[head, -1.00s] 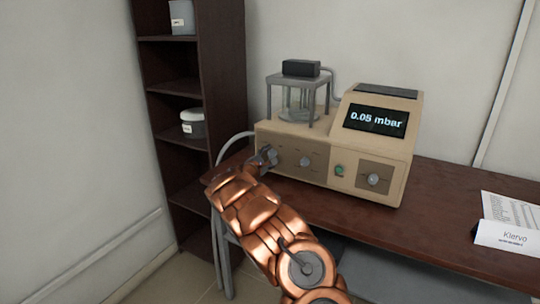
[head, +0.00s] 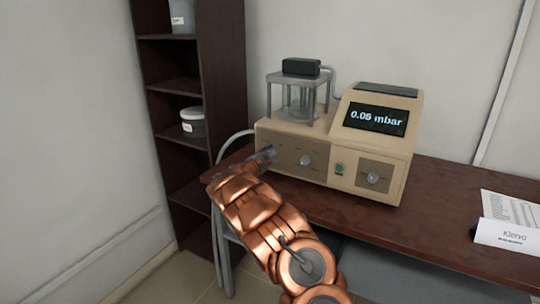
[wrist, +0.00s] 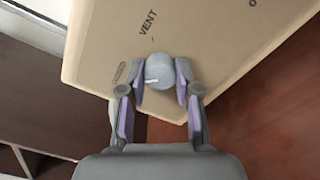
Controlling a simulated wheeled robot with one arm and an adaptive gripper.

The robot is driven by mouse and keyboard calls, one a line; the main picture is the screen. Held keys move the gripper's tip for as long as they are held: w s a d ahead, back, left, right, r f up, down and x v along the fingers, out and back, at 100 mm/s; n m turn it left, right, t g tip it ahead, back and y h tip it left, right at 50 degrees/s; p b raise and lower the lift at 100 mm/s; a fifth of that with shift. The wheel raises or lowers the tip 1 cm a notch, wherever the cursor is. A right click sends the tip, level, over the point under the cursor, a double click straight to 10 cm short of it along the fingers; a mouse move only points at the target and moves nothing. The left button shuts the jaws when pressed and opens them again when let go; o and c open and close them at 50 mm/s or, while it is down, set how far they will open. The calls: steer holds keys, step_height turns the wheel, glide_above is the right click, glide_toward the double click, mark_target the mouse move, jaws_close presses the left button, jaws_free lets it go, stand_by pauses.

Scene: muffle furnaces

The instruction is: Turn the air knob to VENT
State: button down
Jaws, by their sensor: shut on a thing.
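The round grey air knob (wrist: 159,68) sits on the beige front panel of the vacuum unit. In the wrist view, the word VENT (wrist: 148,22) is printed above the knob, slightly to its left. A short white mark shows on the lower left part of the knob, away from the VENT print. My gripper (wrist: 160,84) is shut on the knob, one finger pad on each side. In the head view, my gripper (head: 266,156) is at the left end of the unit's front panel and hides the knob there.
The unit (head: 330,140) has a screen (head: 376,119) reading 0.05 mbar, a middle knob (head: 305,160), a green button (head: 339,169) and a right knob (head: 373,178). A glass chamber (head: 298,98) stands on top. A dark shelf (head: 222,90) is at left; a Kiervo card (head: 505,237) lies right.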

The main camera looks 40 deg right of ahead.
steer(key=shift+f+m+b, duration=0.25)
steer(key=shift+m+b, duration=0.15)
steer(key=shift+b, duration=1)
steer(key=m+b, duration=0.1)
steer(key=b, duration=0.1)
steer(key=shift+f+b, duration=0.15)
steer(key=shift+b, duration=0.2)
steer(key=m+b, duration=0.2)
steer(key=b, duration=0.5)
steer(key=shift+m, duration=0.3)
steer(key=m+b, duration=0.5)
steer(key=b, duration=0.7)
steer(key=m+b, duration=0.3)
steer(key=b, duration=0.3)
steer(key=shift+m, duration=0.4)
steer(key=m+b, duration=0.4)
steer(key=b, duration=0.1)
steer(key=shift+r+m, duration=0.25)
steer(key=shift+m, duration=0.05)
steer(key=shift+r, duration=0.2)
steer(key=c, duration=0.8)
jaws_free()
